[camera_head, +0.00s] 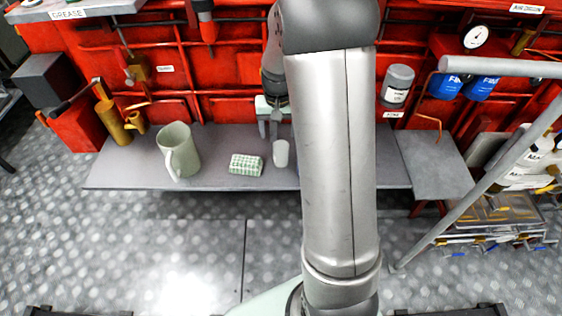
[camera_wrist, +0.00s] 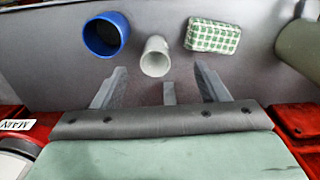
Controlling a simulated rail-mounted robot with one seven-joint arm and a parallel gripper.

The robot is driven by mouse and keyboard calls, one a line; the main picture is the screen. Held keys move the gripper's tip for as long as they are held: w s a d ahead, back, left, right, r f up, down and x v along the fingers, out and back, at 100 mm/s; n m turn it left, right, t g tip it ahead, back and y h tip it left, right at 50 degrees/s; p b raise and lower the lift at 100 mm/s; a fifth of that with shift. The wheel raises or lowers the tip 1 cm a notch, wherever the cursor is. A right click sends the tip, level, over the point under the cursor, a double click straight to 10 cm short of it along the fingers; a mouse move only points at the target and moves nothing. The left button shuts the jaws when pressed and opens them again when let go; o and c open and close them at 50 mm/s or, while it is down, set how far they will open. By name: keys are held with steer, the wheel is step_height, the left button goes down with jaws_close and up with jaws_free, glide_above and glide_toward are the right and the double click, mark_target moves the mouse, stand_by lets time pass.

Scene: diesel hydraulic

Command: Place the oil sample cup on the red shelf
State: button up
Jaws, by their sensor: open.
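A small white cup (camera_head: 281,153) stands on the grey bench top (camera_head: 215,178), right of a green checked cloth bundle (camera_head: 246,165). My gripper (camera_head: 273,128) is just behind the cup, near the red wall. In the wrist view the white cup (camera_wrist: 156,56) lies just beyond and between the open fingertips (camera_wrist: 160,72), with nothing gripped. A blue cup (camera_wrist: 106,35) stands to its left there; my arm mostly hides it in the head view. I cannot tell for sure which cup is the oil sample cup. Red framework (camera_head: 235,70) rises behind the bench; no distinct red shelf is clear.
A pale green mug (camera_head: 178,150) and a brass oil can (camera_head: 112,122) stand on the bench to the left. A grey canister (camera_head: 397,86) and blue filters (camera_head: 465,86) are at the right. A diagonal handrail (camera_head: 480,180) crosses the right side.

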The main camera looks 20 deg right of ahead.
steer(key=s+a+r+n, duration=0.1)
steer(key=s+a+r, duration=0.2)
steer(key=s, duration=0.3)
steer(key=s+a+r+n, duration=0.1)
steer(key=s+a+r, duration=0.3)
steer(key=s, duration=0.3)
steer(key=shift+a, duration=0.2)
steer(key=shift+o, duration=0.4)
steer(key=s+a+n, duration=0.2)
steer(key=s+a, duration=0.1)
steer(key=s, duration=0.7)
steer(key=shift+s, duration=0.4)
steer(key=shift+r, duration=0.15)
